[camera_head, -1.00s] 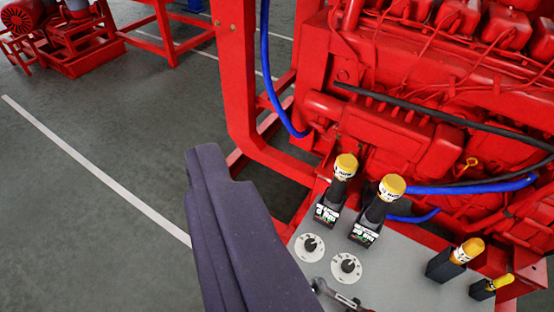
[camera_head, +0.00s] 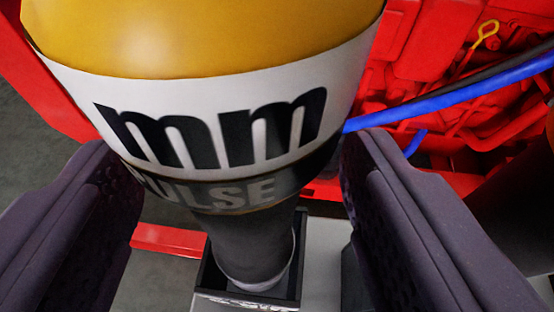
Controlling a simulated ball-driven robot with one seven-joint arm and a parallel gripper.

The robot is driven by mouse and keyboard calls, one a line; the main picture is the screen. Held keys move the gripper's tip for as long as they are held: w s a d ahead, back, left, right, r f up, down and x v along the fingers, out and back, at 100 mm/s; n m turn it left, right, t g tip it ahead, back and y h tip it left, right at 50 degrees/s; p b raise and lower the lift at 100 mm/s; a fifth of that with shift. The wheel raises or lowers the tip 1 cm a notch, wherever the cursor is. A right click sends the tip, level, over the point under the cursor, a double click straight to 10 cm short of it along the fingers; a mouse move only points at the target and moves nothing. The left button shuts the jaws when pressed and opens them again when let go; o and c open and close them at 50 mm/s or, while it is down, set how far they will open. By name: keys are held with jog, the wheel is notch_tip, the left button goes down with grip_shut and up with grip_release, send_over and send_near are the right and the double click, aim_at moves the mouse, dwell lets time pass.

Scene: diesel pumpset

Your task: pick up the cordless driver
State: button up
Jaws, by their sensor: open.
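The cordless driver (camera_head: 240,45) fills the upper left and middle of the view, very close. It has a yellow top, a white band with "mm" and a dark band reading "PULSE". Its narrower dark lower part stands in a black square holder (camera_head: 250,296). My gripper (camera_head: 230,145) is open, with one dark finger on each side of the driver. The fingers overlap the driver's edges in the picture; I cannot tell whether either touches it.
A light grey panel (camera_head: 322,250) shows beside the holder. Behind are red engine parts (camera_head: 440,60), a blue hose (camera_head: 460,100) and a yellow loop handle (camera_head: 487,32). A dark shape (camera_head: 515,205) stands at the right. Grey floor shows at the left.

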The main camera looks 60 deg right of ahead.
jog(key=x, duration=0.2)
jog(key=shift+w+d+f, duration=0.1)
jog(key=shift+d, duration=0.1)
jog(key=shift+c, duration=0.2)
jog(key=shift+a, duration=0.1)
grip_shut()
notch_tip(320, 180, up, 18)
jog(key=p, duration=0.6)
